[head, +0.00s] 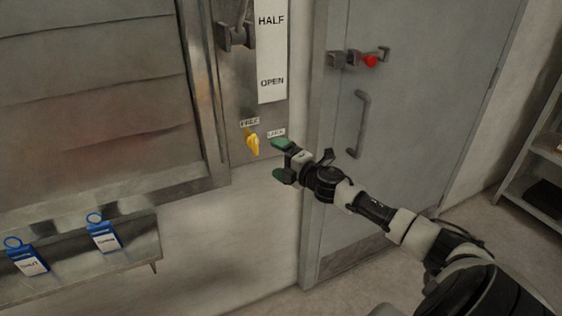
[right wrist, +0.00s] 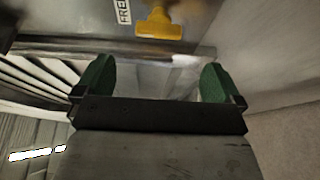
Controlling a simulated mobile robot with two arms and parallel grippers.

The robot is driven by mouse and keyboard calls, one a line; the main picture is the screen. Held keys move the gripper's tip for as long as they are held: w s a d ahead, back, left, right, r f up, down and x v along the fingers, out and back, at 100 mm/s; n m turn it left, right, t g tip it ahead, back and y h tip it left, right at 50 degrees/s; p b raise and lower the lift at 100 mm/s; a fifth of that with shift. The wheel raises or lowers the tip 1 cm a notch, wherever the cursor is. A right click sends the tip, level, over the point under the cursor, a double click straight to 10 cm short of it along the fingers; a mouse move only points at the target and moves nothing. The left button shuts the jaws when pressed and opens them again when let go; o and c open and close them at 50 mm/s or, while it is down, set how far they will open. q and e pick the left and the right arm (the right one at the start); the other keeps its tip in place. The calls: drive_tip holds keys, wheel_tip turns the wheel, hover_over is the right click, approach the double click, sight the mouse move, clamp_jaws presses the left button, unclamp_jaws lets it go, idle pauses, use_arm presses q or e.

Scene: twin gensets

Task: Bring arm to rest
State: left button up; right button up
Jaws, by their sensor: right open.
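My right gripper (head: 279,160) is in the middle of the head view, reaching in from the lower right. Its green fingers are apart with nothing between them, and they also show in the right wrist view (right wrist: 157,82). A yellow knob (head: 253,143) on the metal panel is just left of the fingertips. The knob also shows beyond the fingers in the right wrist view (right wrist: 158,24), apart from them. A FREE label (head: 250,122) is above the knob and a second small label is at its right. My left gripper is not in view.
A grey door (head: 400,110) with a handle (head: 361,122) and a red-knobbed latch (head: 369,61) is behind my right arm. A HALF/OPEN scale (head: 271,52) and a grey lever (head: 236,37) are above the knob. Blue tags (head: 104,235) hang on a ledge at lower left. Shelving stands far right.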

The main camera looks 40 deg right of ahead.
drive_tip(key=shift+s, duration=0.25)
idle(0.4)
drive_tip(key=s+a+f+m+g+h, duration=0.15)
drive_tip(key=s+f+m, duration=0.3)
drive_tip(key=f, duration=0.75)
drive_tip(key=s+f+m+g+h, duration=0.1)
drive_tip(key=s+f+m+g, duration=0.35)
drive_tip(key=f, duration=0.75)
drive_tip(key=s+f+m+g+h, duration=0.15)
drive_tip(key=s+f, duration=0.45)
drive_tip(key=f, duration=0.7)
drive_tip(key=s+a+f+m+g, duration=0.2)
drive_tip(key=s+a+f+g, duration=0.15)
drive_tip(key=s+f, duration=0.45)
drive_tip(key=s+a+f+m+g, duration=0.25)
drive_tip(key=s+a+f, duration=0.3)
drive_tip(key=s, duration=0.55)
drive_tip(key=s+a+f+m+g, duration=0.1)
drive_tip(key=s+a+f, duration=0.1)
drive_tip(key=s, duration=0.4)
drive_tip(key=s+a+f+g, duration=0.1)
drive_tip(key=s+a+f, duration=0.1)
drive_tip(key=s+a, duration=0.2)
drive_tip(key=s+a+f+m+g+y, duration=0.1)
drive_tip(key=s+a+f, duration=0.1)
drive_tip(key=s+a, duration=0.2)
drive_tip(key=s, duration=0.3)
drive_tip(key=shift+s+f+m, duration=0.15)
drive_tip(key=shift+s+m, duration=0.15)
